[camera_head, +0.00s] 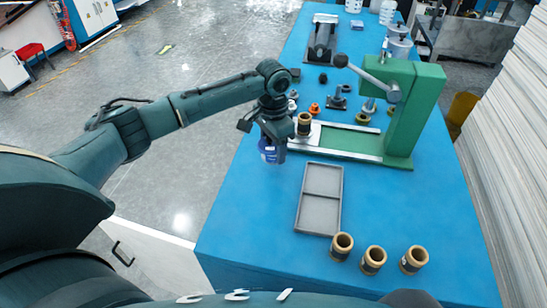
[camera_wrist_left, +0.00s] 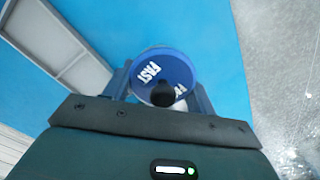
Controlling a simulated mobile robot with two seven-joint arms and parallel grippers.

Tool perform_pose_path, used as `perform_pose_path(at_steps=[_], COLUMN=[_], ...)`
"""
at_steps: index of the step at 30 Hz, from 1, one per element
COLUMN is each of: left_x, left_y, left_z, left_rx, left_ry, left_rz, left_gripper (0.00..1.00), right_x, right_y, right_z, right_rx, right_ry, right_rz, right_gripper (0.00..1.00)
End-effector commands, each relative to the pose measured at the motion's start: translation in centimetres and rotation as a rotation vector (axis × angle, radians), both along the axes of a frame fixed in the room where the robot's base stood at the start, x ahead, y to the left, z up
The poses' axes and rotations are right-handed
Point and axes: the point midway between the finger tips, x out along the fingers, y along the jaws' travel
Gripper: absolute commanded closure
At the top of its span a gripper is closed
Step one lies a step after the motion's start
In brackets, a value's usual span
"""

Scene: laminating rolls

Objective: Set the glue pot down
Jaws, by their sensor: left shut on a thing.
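The glue pot (camera_head: 268,152) is a small blue and white pot near the left edge of the blue table. My left gripper (camera_head: 271,143) is shut on it from above. In the left wrist view the pot's round blue lid (camera_wrist_left: 160,72) with white "FAST" lettering and a dark knob sits between the two fingers. The pot looks upright. I cannot tell whether its base touches the table or is a little above it. My right gripper is not in view.
A grey two-part tray (camera_head: 320,198) lies empty to the right of the pot. A green press (camera_head: 415,112) with a rail and a brass bushing (camera_head: 304,124) stands behind. Several bushings (camera_head: 373,260) stand at the front right. The table's front left (camera_head: 250,225) is clear.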

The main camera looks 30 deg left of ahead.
Motion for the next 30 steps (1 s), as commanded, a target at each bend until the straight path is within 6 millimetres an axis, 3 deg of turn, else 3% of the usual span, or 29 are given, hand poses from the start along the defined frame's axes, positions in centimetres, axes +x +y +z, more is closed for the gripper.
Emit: perform_pose_path(at_steps=[9, 21, 22, 30], left_x=[0.0, 0.0, -0.1, -0.1], left_y=[0.0, 0.0, 0.0, 0.0], left_z=[-4.3, -4.7, -4.8, -4.8], left_rx=[0.001, 0.000, 0.001, 0.001], left_ry=[0.001, 0.000, 0.002, 0.002], left_rz=[0.000, 0.000, 0.000, 0.000], left_gripper=[1.00, 1.00, 0.42, 0.22], right_x=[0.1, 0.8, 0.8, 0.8], right_y=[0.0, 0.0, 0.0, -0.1], right_z=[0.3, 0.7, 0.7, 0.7], right_rx=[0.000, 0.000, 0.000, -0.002], right_ry=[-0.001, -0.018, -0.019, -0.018], right_rz=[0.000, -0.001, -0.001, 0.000], right_gripper=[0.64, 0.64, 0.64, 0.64])
